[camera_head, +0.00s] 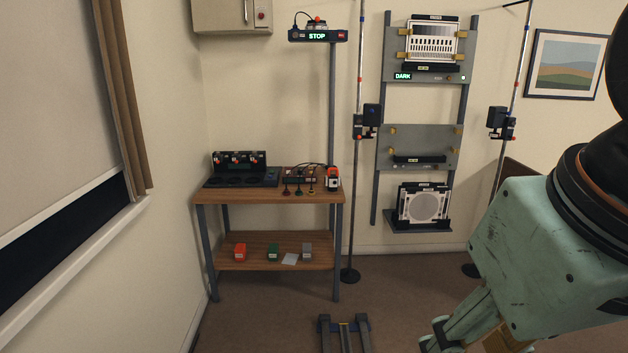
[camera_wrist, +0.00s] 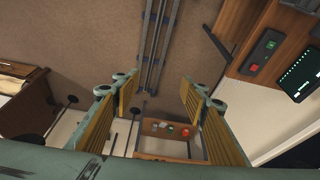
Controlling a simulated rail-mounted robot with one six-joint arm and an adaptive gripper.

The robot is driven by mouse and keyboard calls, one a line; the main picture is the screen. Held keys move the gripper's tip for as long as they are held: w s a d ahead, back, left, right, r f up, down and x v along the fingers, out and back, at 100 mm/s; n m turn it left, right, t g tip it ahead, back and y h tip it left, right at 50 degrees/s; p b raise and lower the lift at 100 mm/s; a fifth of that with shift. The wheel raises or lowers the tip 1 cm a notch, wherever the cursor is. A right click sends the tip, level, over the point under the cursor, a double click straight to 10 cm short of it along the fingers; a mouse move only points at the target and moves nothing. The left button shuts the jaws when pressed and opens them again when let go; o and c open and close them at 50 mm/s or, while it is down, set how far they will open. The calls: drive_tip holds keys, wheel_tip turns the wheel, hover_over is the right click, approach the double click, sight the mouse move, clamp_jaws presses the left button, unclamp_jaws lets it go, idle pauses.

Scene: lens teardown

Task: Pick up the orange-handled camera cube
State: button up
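An orange-and-white block with a dark front (camera_head: 333,178), which looks like the orange-handled camera cube, stands at the right end of the wooden bench top (camera_head: 215,197). It is small in the head view, and its handle is not clear. I cannot make it out in the wrist view. My gripper, at the lower right of the head view, is far from the bench. In the wrist view my gripper (camera_wrist: 158,92) has its two yellow-padded fingers wide apart with nothing between them.
The bench's lower shelf (camera_head: 262,239) holds red (camera_head: 240,252), green (camera_head: 273,252) and grey (camera_head: 307,250) boxes. A black charger-like rack (camera_head: 240,170) and several small-handled tools stand left of the cube. A thin pole stand (camera_head: 350,274) rises right of the bench. Floor rails (camera_head: 344,330) lie in front.

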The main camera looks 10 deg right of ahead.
drive_tip(key=shift+o, duration=0.7)
drive_tip(key=o, duration=0.7)
